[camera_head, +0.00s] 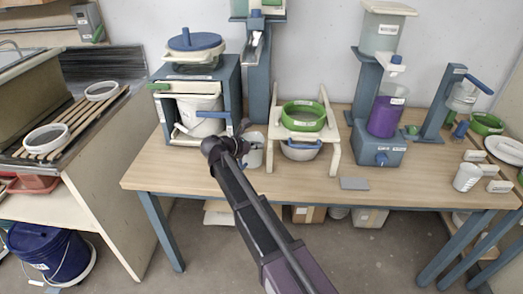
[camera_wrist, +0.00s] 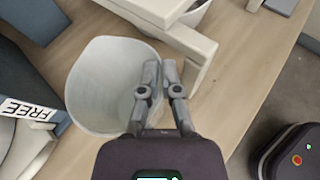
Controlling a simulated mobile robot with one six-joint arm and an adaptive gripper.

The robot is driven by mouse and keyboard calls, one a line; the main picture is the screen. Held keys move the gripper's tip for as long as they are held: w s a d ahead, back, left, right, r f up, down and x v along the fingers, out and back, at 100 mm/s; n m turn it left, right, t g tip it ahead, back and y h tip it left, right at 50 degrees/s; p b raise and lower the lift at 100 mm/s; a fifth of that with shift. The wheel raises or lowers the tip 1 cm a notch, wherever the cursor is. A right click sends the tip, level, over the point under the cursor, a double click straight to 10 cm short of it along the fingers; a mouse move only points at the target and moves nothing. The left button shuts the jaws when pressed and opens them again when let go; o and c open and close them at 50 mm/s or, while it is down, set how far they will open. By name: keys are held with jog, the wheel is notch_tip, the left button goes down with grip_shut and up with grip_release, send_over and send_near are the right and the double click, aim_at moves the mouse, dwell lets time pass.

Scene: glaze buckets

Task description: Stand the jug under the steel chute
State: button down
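The jug (camera_head: 255,157) is a pale grey open vessel at the middle of the bench, partly hidden by my arm. In the wrist view the jug (camera_wrist: 100,85) is seen from above, its wide mouth open and empty. My gripper (camera_wrist: 160,66) is at the jug's right side, its two fingers close together with the jug's edge between them. In the head view my gripper (camera_head: 240,137) is small and dark beside the jug. A steel chute (camera_head: 254,42) shows high on a blue column behind. I cannot tell whether the jug touches the bench.
A cream stand (camera_head: 333,150) with a green-rimmed sieve is close to the jug's right. A blue frame (camera_head: 233,105) holding a white bucket is to its left. A purple-filled dispenser (camera_head: 385,117) stands farther right. The front strip of wooden bench (camera_head: 290,188) is mostly clear.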

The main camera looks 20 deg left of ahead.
jog(key=shift+f, duration=0.1)
dwell(0.3)
jog(key=c, duration=1.3)
grip_release()
jog(key=shift+f, duration=0.1)
jog(key=o, duration=0.5)
jog(key=shift+r, duration=0.25)
jog(key=shift+s+a+r, duration=0.15)
jog(key=shift+s, duration=0.05)
jog(key=p+v, duration=0.4)
jog(key=v, duration=0.7)
jog(key=shift+s+p, duration=0.2)
jog(key=shift+p, duration=0.2)
jog(key=shift+a, duration=0.15)
